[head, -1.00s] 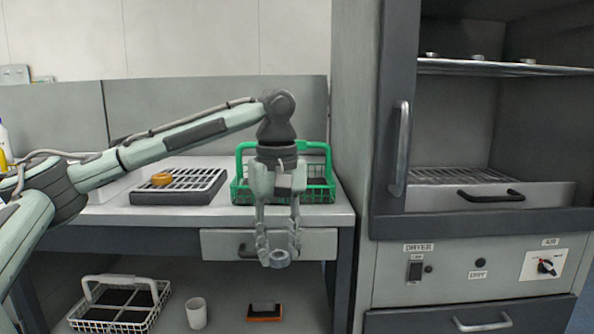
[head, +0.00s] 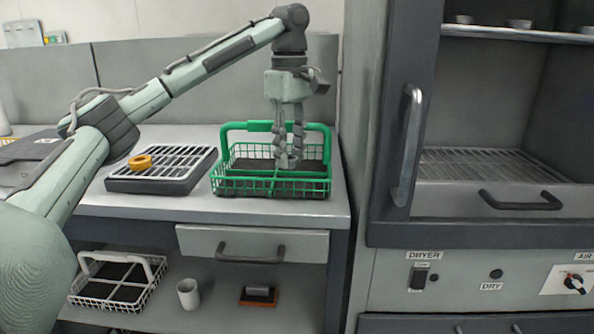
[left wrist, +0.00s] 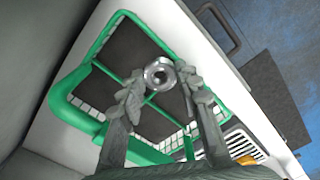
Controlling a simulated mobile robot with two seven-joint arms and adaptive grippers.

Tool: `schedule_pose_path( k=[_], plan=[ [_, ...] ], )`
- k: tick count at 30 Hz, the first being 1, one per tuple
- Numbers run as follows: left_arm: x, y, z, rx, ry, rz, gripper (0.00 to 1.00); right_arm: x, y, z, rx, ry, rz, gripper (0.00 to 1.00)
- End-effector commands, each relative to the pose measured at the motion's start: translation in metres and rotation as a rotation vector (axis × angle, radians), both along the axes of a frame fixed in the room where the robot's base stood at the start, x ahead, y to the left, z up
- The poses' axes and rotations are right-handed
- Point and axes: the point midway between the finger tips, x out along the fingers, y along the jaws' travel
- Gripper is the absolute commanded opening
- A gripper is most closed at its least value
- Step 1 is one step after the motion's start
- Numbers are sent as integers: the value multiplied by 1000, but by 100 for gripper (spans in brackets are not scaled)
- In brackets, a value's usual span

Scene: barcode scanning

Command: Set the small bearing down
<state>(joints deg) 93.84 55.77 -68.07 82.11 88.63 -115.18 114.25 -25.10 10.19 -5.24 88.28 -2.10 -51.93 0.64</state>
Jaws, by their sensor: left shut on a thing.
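The small bearing (left wrist: 159,74), a shiny metal ring with a dark centre, shows in the left wrist view between my fingertips. My left gripper (head: 288,160) is shut on it and points straight down. In the head view the gripper is over the green wire basket (head: 228,186), with its tips inside the basket's outline. The basket also shows in the left wrist view (left wrist: 68,80), with a dark floor split by green dividers. The bearing is hard to make out in the head view. I cannot tell whether it touches the basket floor. My right gripper is not in view.
A grated block (head: 185,170) with an orange ring (head: 140,161) stands left of the basket. The dryer cabinet (head: 365,130) rises close on the right. A drawer (head: 252,243) is below the bench top. A white basket (head: 75,296) and a cup (head: 188,294) stand on the lower shelf.

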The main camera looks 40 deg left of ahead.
Motion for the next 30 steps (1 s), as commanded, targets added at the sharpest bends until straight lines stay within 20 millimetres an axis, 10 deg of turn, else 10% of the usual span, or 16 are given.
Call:
schedule_pose_path(
  k=[7,29,30],
  plan=[
    [32,4,-19,-1,-2,0,3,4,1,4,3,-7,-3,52],
    [33,5,-63,0,0,0,3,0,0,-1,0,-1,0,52],
    [33,5,-64,-1,0,0,34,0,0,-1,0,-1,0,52]
  ],
)
